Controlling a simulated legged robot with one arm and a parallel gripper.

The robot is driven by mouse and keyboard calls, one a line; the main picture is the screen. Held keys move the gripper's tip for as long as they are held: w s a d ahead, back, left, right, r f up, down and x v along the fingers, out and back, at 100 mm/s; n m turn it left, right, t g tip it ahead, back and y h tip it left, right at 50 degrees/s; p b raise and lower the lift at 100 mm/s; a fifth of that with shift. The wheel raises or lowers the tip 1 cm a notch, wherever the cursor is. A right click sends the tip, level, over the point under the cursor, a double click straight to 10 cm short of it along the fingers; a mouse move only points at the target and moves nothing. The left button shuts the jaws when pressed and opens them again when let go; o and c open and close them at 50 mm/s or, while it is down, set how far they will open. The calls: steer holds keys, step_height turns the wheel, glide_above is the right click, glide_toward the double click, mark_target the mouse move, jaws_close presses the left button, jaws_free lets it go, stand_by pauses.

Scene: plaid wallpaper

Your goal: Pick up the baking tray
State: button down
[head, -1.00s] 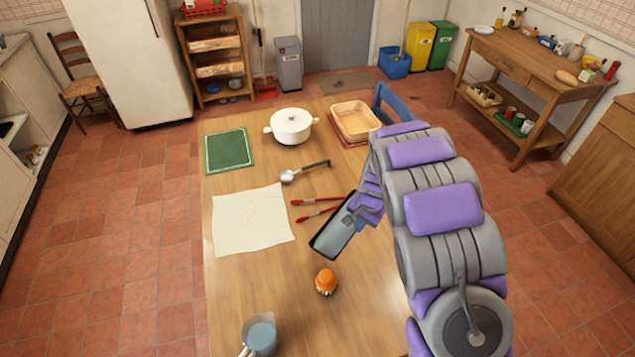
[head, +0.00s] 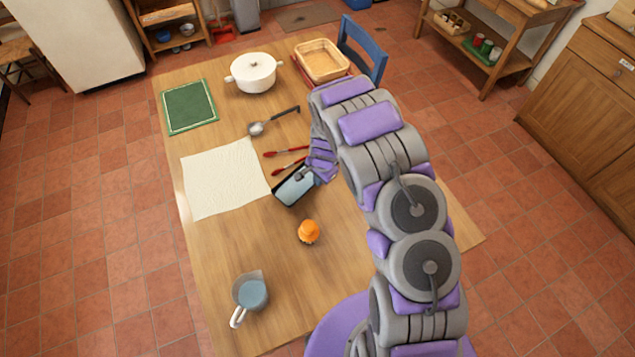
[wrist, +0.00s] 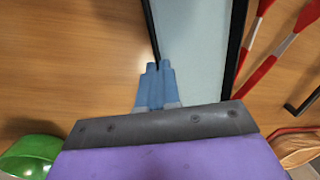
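The baking tray (head: 295,188) is a small rectangle with a dark rim and a pale grey-blue inside. It is over the wooden table's middle, close to the cloth's right edge and just below the red tongs in the head view. My gripper (head: 303,174) is at its upper right edge. In the wrist view the blue fingertips of my gripper (wrist: 158,66) are together on the dark rim of the baking tray (wrist: 200,50). Whether the tray touches the table is hard to tell.
Around it on the table (head: 250,215) are a cream cloth (head: 222,178), red tongs (head: 287,152), a ladle (head: 272,121), an orange item (head: 308,232), a jug (head: 250,291), a white pot (head: 253,73), a green mat (head: 189,106) and a basket (head: 322,60). A blue chair (head: 365,52) stands behind.

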mark_target(319, 189)
step_height(319, 189, down, 4)
steer(key=shift+r, duration=0.25)
steer(key=shift+d+f, duration=0.15)
steer(key=shift+d, duration=0.2)
steer(key=c, duration=1.4)
jaws_free()
steer(key=shift+a, duration=0.35)
steer(key=shift+o, duration=0.2)
steer(key=shift+d, duration=0.15)
steer(key=shift+d+r, duration=0.15)
steer(key=shift+r, duration=0.2)
step_height(319, 189, up, 12)
steer(key=s+d, duration=0.1)
steer(key=shift+s+f+p, duration=0.15)
steer(key=shift+f+p, duration=0.1)
steer(key=shift+p, duration=0.2)
